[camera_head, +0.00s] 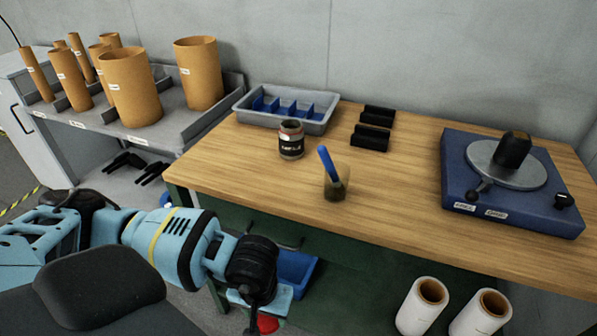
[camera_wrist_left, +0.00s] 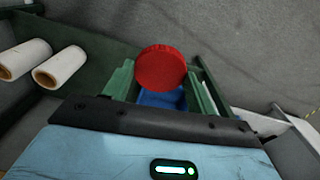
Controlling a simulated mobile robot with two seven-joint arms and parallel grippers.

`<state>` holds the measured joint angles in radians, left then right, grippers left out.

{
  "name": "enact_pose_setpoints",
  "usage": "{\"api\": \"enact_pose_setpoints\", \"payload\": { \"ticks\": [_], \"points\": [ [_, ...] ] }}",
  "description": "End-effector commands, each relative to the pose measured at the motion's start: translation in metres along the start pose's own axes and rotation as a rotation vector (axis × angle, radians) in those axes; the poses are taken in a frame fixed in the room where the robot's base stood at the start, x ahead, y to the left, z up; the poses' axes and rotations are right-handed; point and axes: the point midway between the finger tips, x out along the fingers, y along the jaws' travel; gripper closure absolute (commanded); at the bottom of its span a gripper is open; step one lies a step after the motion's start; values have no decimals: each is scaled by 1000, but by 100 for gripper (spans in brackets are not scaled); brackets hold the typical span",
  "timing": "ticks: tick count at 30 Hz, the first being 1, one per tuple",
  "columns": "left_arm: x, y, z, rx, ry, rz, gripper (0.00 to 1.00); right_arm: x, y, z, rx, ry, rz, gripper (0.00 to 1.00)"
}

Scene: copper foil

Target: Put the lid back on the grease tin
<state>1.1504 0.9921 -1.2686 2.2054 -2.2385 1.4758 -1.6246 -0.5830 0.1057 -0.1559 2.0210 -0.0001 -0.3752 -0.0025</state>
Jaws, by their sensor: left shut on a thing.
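A dark jar with a label, which looks like the grease tin (camera_head: 291,142), stands upright on the wooden bench with no lid on its top. My left gripper (camera_head: 264,312) is low in front of the bench, below its top and away from the tin. It is shut on a round red lid (camera_head: 268,324). The lid also shows in the left wrist view (camera_wrist_left: 161,67), with its ridged rim visible. In the head view only a small part of the lid shows at the bottom edge. My right gripper is not in view.
A clear cup with a blue-handled brush (camera_head: 328,165) stands right of the tin. A grey tray (camera_head: 325,127) with blue dividers and black blocks (camera_head: 371,138) are behind. A blue turntable unit (camera_head: 470,211) is at the right. White rolls (camera_head: 422,307) stand below the bench.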

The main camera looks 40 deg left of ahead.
Motion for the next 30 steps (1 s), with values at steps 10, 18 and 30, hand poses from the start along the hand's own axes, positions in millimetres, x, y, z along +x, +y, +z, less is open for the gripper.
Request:
{"api": "enact_pose_setpoints", "payload": {
  "ticks": [10, 18, 30],
  "points": [
    [61, 6, 70, 294, -35, 5, 64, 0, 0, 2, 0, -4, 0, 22],
    [71, 10, 81, 352, -57, 3, 64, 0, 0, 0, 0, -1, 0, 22],
    [71, 8, 81, 347, -113, -8, 64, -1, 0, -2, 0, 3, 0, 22]
  ]
}}
